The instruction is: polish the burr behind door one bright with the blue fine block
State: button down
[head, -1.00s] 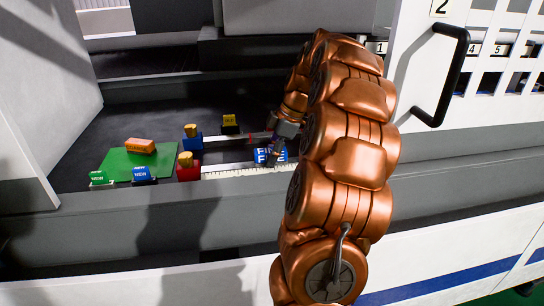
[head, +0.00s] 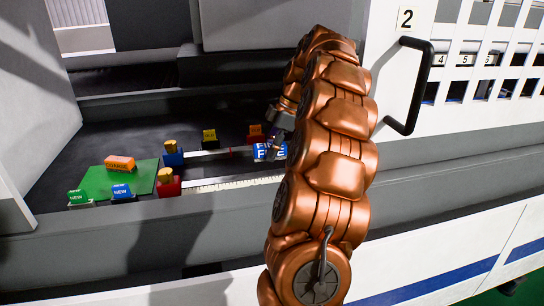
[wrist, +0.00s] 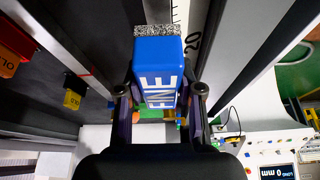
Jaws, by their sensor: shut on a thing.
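My gripper (wrist: 160,95) is shut on the blue fine block (wrist: 158,72). The block has a grey, grainy face at its far end in the wrist view. In the head view the block (head: 266,152) is above the right part of a pale metal profile (head: 208,154), inside the open machine bay. I cannot tell whether it touches the profile. A small red mark (head: 231,153) shows on the profile. I cannot make out the burr itself. My arm hides the profile's right end in the head view.
A green mat (head: 100,184) bears an orange block (head: 119,162); green and blue NEW blocks (head: 122,191) are at its front. Blue and red clamps (head: 168,186), a ruler (head: 230,183) and yellow and orange blocks (head: 209,136) stand nearby. Door 2 (head: 385,60) has a black handle (head: 412,85).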

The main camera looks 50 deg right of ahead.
jog(key=shift+r+p, duration=0.4)
jog(key=shift+r, duration=1.2)
